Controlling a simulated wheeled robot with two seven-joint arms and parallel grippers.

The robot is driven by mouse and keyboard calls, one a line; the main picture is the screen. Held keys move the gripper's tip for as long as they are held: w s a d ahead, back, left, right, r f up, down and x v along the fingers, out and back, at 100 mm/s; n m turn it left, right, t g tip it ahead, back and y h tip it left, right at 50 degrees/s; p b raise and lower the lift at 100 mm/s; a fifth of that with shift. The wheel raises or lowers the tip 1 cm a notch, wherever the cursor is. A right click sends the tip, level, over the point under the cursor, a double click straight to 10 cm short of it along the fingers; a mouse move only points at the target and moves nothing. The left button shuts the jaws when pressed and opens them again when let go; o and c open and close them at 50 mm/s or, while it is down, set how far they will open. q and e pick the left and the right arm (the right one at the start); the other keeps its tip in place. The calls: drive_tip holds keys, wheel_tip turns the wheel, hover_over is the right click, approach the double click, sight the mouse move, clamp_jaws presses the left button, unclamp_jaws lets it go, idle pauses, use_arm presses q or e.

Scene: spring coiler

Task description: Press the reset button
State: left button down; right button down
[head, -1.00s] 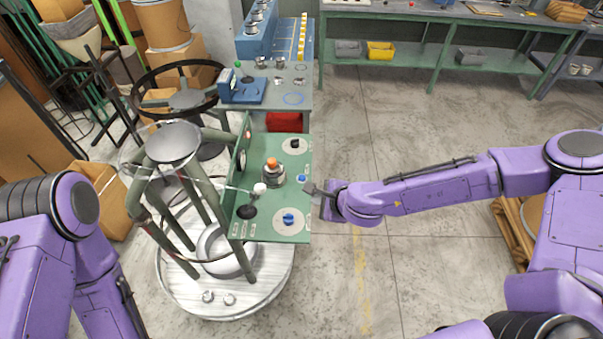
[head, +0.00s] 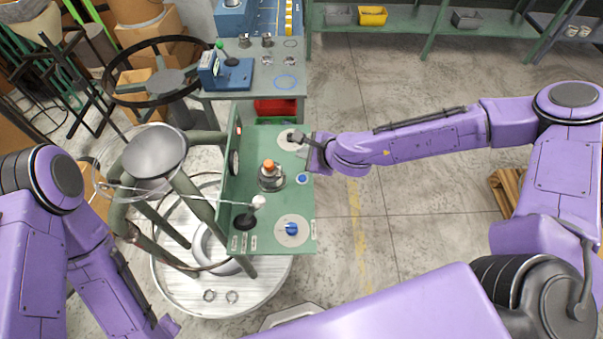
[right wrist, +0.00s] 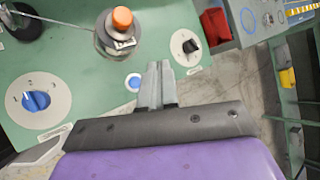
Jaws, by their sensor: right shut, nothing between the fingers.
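The green control panel (head: 262,200) carries a small blue push button in a white ring (head: 302,178) at its right edge. It also shows in the right wrist view (right wrist: 134,82), just left of my fingers; no readable label confirms it as the reset button. An orange-topped knob on a grey base (head: 269,168) stands left of it. In the right wrist view the black knob (right wrist: 190,45) lies right of the fingertips (right wrist: 157,68). My left gripper is out of view.
A blue knob on a round plate (head: 291,229) is at the panel's lower right, and a white-ball lever (head: 258,202) is at its left. A steel cone (head: 154,152) on a green frame stands left. A workbench (head: 270,75) is behind.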

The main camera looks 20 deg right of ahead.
sight(304, 180)
drive_tip(key=f+b, duration=0.7)
drive_tip(key=f, duration=0.2)
drive_tip(key=shift+w+b, duration=0.2)
drive_tip(key=shift+b, duration=0.2)
drive_tip(key=shift+s, duration=0.1)
drive_tip(key=shift+f, duration=0.1)
idle(1.4)
drive_tip(key=shift+f+b, duration=0.3)
drive_tip(key=shift+f+b, duration=0.35)
drive_tip(key=shift+f, duration=0.05)
idle(0.5)
drive_tip(key=shift+r, duration=0.1)
drive_tip(key=shift+r+p, duration=0.7)
drive_tip(key=shift+r, duration=0.05)
